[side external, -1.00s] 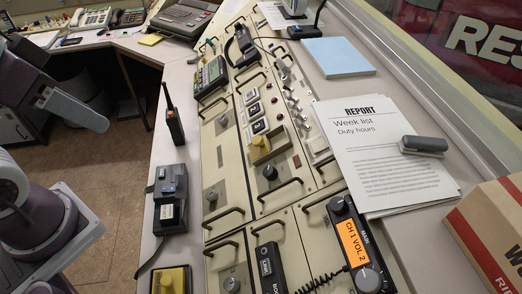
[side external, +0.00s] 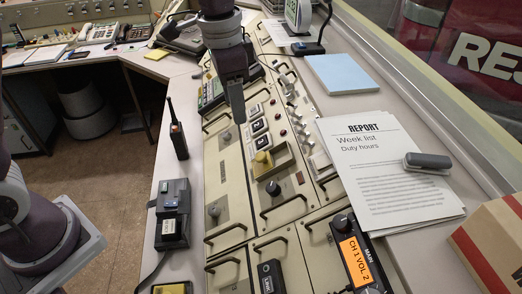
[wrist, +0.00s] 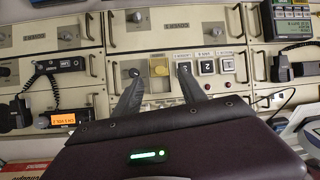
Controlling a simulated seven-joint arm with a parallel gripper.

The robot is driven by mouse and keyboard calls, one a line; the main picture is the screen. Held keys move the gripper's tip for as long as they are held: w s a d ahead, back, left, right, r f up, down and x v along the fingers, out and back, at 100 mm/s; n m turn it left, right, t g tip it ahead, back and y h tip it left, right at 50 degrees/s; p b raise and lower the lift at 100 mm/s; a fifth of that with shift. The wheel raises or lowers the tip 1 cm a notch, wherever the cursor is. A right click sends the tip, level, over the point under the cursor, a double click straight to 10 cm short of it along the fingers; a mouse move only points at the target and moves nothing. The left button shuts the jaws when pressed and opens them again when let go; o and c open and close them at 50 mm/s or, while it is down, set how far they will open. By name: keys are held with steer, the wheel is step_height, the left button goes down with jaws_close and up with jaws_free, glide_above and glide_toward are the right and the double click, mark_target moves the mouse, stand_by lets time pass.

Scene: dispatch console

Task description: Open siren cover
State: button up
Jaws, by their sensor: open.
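A small yellow block (side external: 262,158) with an olive-yellow housing sits on the beige console panel, near a row of square buttons. I take it for the siren cover; its label is not readable, and I cannot tell how its lid stands. It also shows in the wrist view (wrist: 159,67), ahead of and between my fingertips. My gripper (side external: 237,112) is over the console, on the far side of the yellow block in the side view, apart from it. In the wrist view my gripper (wrist: 160,86) has its two fingers spread with nothing between them.
Metal handles (side external: 282,206) stand up from the panels around the block. A dark knob (side external: 273,188) and numbered buttons (side external: 260,127) are close by. A radio unit (side external: 352,250) and a walkie-talkie (side external: 178,133) flank the console. Report papers (side external: 385,170) lie to the right.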

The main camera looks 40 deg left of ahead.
steer(key=m+g, duration=0.1)
steer(key=m, duration=0.1)
glide_above(261, 155)
step_height(261, 155, down, 8)
steer(key=shift+f, duration=0.2)
step_height(261, 155, down, 7)
steer(key=shift+f, duration=0.1)
jaws_close()
